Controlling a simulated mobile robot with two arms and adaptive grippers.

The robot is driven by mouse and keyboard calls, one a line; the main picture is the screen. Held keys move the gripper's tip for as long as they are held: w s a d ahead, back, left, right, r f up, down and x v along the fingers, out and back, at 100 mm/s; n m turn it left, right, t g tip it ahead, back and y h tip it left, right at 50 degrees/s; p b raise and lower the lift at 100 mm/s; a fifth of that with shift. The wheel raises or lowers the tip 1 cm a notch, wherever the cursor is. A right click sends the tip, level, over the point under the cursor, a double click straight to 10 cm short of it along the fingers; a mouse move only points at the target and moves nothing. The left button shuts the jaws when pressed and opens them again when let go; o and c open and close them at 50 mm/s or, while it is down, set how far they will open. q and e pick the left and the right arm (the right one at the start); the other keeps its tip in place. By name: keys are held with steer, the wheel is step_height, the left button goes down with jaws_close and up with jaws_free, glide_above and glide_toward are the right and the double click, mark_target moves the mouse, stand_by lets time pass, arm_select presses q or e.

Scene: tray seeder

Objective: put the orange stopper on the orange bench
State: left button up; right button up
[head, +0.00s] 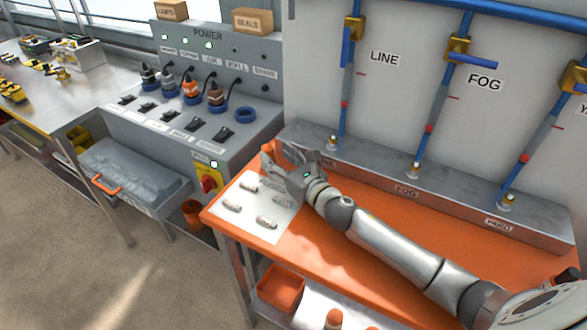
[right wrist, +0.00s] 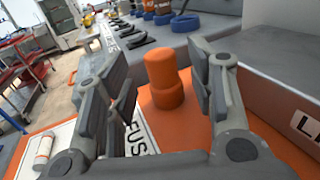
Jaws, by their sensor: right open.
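In the right wrist view the orange stopper (right wrist: 163,78) stands upright on the orange bench (right wrist: 180,130), between the two spread fingers of my right gripper (right wrist: 158,70). Gaps show on both sides of it, so the fingers do not grip it. In the head view my right gripper (head: 281,157) is low over the back left part of the orange bench (head: 310,240). My left gripper is in neither view.
A white mat (head: 283,218) with several fuses lies beside the gripper. The grey power panel (head: 225,80) with plugs and switches stands left of the bench. A grey pipe base (head: 440,195) runs along the bench's back. An orange bin (head: 280,290) is below.

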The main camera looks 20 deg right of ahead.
steer(key=v, duration=0.7)
steer(key=shift+r, duration=0.1)
